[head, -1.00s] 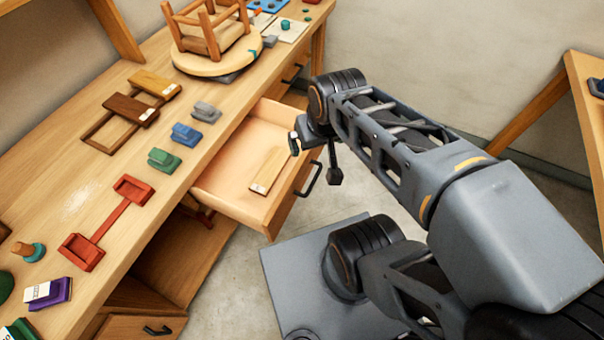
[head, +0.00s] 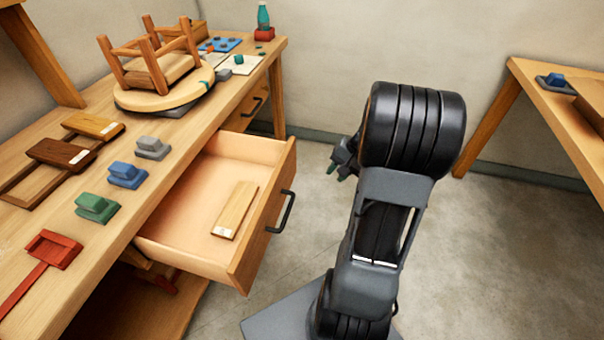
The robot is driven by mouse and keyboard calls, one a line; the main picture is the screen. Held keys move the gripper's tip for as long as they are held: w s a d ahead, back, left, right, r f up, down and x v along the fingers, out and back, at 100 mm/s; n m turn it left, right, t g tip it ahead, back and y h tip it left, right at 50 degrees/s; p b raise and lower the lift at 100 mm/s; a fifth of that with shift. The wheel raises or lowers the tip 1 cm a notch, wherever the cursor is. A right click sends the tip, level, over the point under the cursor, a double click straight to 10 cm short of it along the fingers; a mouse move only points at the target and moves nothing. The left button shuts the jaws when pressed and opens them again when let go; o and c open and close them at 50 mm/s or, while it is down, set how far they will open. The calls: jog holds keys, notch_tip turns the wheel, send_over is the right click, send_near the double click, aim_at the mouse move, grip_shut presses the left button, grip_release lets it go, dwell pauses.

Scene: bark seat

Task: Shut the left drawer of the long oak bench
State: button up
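The long oak bench (head: 62,290) runs along the left side of the head view. A drawer (head: 262,238) in its front stands pulled well out, with a dark bar handle (head: 281,212) on its face. A light wood block (head: 235,210) with a pale end lies inside it. Another drawer (head: 243,108), farther along the bench, looks shut. My gripper (head: 343,164) is to the right of the open drawer's handle, apart from it. It is small and partly hidden behind my arm, so its fingers cannot be made out clearly.
A stool (head: 150,62) stands upside down on a round turntable (head: 170,97) on the bench. Green (head: 97,207), blue (head: 127,175) and grey (head: 152,147) blocks lie near the bench edge. A second table (head: 545,100) is at right.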

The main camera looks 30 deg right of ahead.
aim_at(295, 163)
jog(key=shift+m+t+y, duration=0.4)
jog(key=shift+t, duration=0.3)
jog(key=d+f, duration=0.1)
jog(key=w+d, duration=0.1)
jog(key=d+f, duration=0.1)
jog(key=shift+w+d+f+b, duration=0.15)
jog(key=shift+w+f+b, duration=0.15)
jog(key=shift+w+b, duration=0.05)
jog(key=shift+c, duration=0.6)
jog(key=shift+w+d+r+t+y, duration=0.15)
jog(key=shift+w+d+r+t, duration=0.15)
jog(key=shift+w, duration=0.25)
jog(key=shift+w+d+r+t+y, duration=0.15)
jog(key=shift+w+d+t, duration=0.2)
jog(key=shift+w, duration=0.15)
jog(key=shift+c, duration=0.8)
jog(key=w+r, duration=0.1)
jog(key=w+r+n+t, duration=0.1)
jog(key=shift+w+r, duration=0.2)
jog(key=shift+r, duration=0.2)
grip_shut()
jog(key=shift+n, duration=0.3)
jog(key=x, duration=0.4)
jog(key=a+r+x, duration=0.1)
jog(key=x, duration=0.6)
jog(key=shift+w+a+b, duration=0.35)
jog(key=shift+w+b, duration=0.05)
jog(key=shift+w, duration=0.15)
jog(key=shift+w+a, duration=0.55)
jog(key=shift+w, duration=0.05)
